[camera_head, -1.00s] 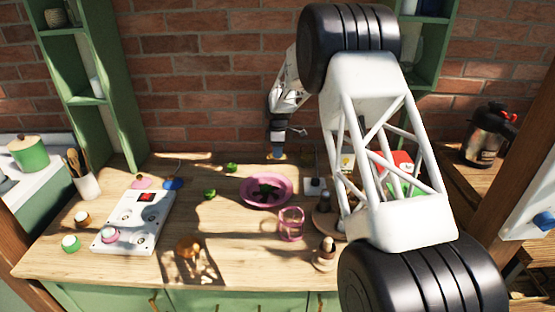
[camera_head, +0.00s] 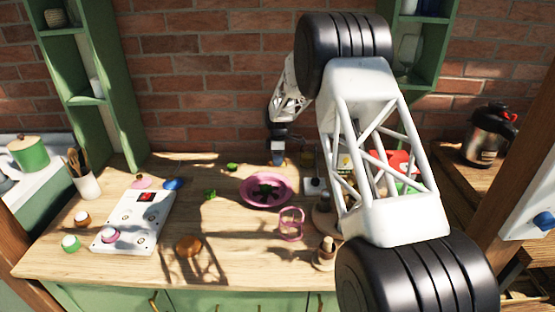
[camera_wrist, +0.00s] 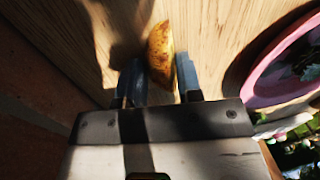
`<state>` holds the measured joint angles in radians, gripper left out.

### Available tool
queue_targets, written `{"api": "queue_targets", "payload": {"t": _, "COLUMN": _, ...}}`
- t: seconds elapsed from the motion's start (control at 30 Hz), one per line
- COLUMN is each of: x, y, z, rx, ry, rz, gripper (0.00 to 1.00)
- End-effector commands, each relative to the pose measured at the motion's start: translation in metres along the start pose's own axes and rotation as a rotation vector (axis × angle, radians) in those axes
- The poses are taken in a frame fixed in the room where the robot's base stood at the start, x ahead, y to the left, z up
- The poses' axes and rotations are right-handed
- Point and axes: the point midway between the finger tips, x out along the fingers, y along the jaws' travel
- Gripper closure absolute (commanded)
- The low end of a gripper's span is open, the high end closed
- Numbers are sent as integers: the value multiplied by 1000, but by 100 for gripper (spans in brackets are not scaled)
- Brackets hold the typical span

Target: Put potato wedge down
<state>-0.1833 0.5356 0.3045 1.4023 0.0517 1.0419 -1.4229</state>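The potato wedge (camera_wrist: 160,50) is yellow-brown and shows in the wrist view between the two blue fingers of my gripper (camera_wrist: 160,78). It sticks out past the fingertips, and both fingers appear to touch its sides. Wooden tabletop lies behind it; whether the wedge touches the wood I cannot tell. In the head view my gripper (camera_head: 278,160) points down over the back of the table (camera_head: 120,268), behind the pink plate. I cannot make out the wedge there.
The pink plate (camera_head: 247,196) with dark green food is close; its rim (camera_wrist: 262,88) is right of the fingers. A pink glass (camera_head: 291,224), a white stove panel (camera_head: 125,239) and green pieces (camera_head: 210,194) stand around. The brick wall (camera_head: 200,110) rises behind. Bare wood lies left of my gripper.

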Motion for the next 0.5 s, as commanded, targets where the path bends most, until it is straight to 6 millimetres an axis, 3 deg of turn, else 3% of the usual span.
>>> {"api": "queue_targets", "payload": {"t": 0.03, "x": 0, "y": 0, "z": 0, "rx": 0, "ry": 0, "rz": 0, "gripper": 59}}
{"api": "queue_targets", "payload": {"t": 0.13, "x": -1, "y": 0, "z": 0, "rx": 0, "ry": 0, "rz": 0, "gripper": 45}}
{"api": "queue_targets", "payload": {"t": 0.5, "x": -3, "y": 0, "z": 0, "rx": 0, "ry": 0, "rz": 1, "gripper": 45}}
